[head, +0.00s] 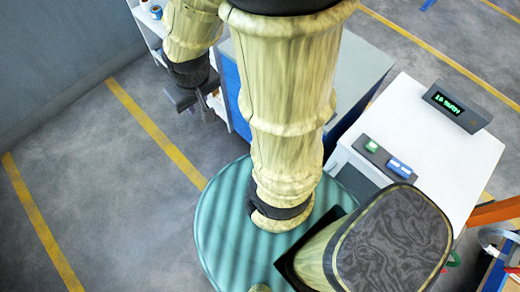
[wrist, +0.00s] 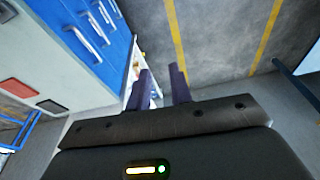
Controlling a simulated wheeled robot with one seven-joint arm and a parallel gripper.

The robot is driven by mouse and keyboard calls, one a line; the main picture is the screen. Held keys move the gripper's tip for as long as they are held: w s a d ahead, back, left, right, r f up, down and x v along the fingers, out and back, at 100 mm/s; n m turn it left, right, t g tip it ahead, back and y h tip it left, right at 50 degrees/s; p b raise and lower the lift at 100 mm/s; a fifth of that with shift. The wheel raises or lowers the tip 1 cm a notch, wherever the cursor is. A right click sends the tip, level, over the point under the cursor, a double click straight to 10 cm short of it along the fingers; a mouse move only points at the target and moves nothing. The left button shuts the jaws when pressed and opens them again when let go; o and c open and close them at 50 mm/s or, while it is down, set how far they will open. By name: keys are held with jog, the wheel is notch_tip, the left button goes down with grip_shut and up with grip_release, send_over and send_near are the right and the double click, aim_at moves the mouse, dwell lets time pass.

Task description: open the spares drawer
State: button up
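A blue drawer cabinet (head: 231,88) with a grey top stands behind my arm in the head view, largely hidden. In the wrist view its blue drawer fronts (wrist: 85,28) with several pale bar handles fill the upper left and look shut. I cannot read which one is the spares drawer. My gripper (head: 196,104) is beside the cabinet's left side in the head view. In the wrist view my gripper (wrist: 162,72) has its two dark fingers apart, with nothing between them. It is to the right of the drawer fronts and not touching a handle.
A white shelf (head: 148,18) with small items stands at the upper left near the wall. A white bench (head: 440,155) with a green-lit display (head: 457,107) and a button box (head: 385,157) is on the right. Grey floor with yellow lines (head: 150,130) is clear on the left.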

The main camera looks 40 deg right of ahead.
jog(key=w+d+f+m+g+h+b, duration=0.1)
jog(key=w+d+f+g+h+b, duration=0.1)
jog(key=f+b, duration=1.5)
jog(key=w+d+f+m+g+h+b, duration=0.1)
jog(key=w+d+f+g+h+b, duration=0.2)
jog(key=f+b, duration=1.5)
jog(key=w+d+f+g+h+b, duration=0.2)
jog(key=w+d+f+h+b, duration=0.3)
jog(key=f, duration=3.5)
jog(key=w+h+b, duration=0.2)
jog(key=h+b, duration=0.3)
jog(key=b, duration=0.7)
jog(key=shift+f+m+g, duration=0.35)
jog(key=shift+m+g, duration=0.05)
jog(key=b+x, duration=0.7)
jog(key=x, duration=1)
jog(key=shift+d+b, duration=0.15)
jog(key=shift+b, duration=0.25)
